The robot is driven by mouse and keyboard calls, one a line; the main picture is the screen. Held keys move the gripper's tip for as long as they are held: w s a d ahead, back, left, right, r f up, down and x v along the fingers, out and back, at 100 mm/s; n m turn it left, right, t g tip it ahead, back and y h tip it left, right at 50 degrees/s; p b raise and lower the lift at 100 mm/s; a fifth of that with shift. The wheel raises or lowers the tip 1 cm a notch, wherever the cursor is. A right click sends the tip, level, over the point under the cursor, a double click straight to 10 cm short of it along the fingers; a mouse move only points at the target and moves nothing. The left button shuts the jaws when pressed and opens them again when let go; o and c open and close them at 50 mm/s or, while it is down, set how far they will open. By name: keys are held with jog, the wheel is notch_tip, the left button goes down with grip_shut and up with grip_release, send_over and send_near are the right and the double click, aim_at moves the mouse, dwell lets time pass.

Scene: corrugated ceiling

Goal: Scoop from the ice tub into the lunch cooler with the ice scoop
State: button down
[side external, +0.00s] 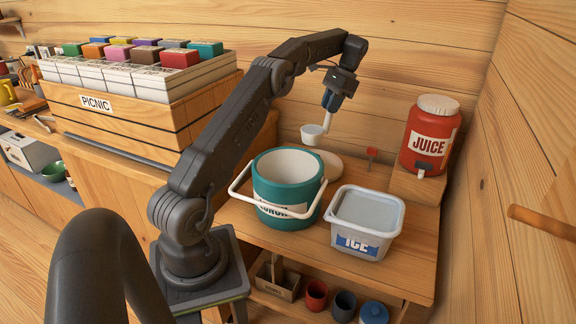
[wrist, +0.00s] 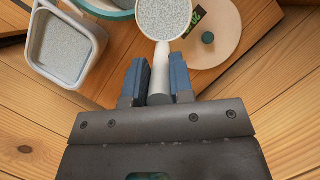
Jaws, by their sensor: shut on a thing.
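My gripper (side external: 332,100) is shut on the handle of the white ice scoop (side external: 313,134) and holds it in the air, above and behind the lunch cooler. In the wrist view the scoop's bowl (wrist: 164,18) is filled with grey-white grains. The teal lunch cooler (side external: 287,183) stands open on the counter with its white handle down at the front; only part of its rim (wrist: 105,10) shows in the wrist view. The white ice tub (side external: 364,222) stands open to the right of the cooler and holds a pale, level fill; it also shows in the wrist view (wrist: 82,80).
A red juice dispenser (side external: 431,137) stands on a wooden block at the back right. A round pale lid (wrist: 225,48) lies on the counter behind the cooler. A picnic crate (side external: 140,122) of boxes stands at the left. Cups sit on the shelf below.

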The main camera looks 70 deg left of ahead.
jog(key=s+a+n, duration=0.1)
jog(key=s+a, duration=0.2)
jog(key=a, duration=0.2)
jog(key=shift+s+a+n+h, duration=0.25)
jog(key=shift+a+n+h, duration=0.05)
jog(key=shift+a, duration=0.1)
jog(key=shift+r, duration=0.1)
jog(key=shift+s+d+r+t+y, duration=0.15)
jog(key=shift+s+d+y, duration=0.1)
jog(key=shift+d, duration=0.2)
jog(key=shift+s+d+r+t+y, duration=0.15)
jog(key=shift+s+d+y, duration=0.1)
jog(key=shift+d, duration=0.2)
jog(key=shift+s+d+r+y, duration=0.2)
jog(key=shift+s+d+y, duration=0.15)
jog(key=shift+d, duration=0.25)
jog(key=shift+d, duration=0.1)
jog(key=shift+s+d+r+n+t+y, duration=0.15)
jog(key=shift+s+d+t+y, duration=0.2)
jog(key=shift+d, duration=0.2)
jog(key=shift+s+d+r+n+t+y, duration=0.15)
jog(key=shift+s+d+t+y, duration=0.15)
jog(key=shift+d, duration=0.3)
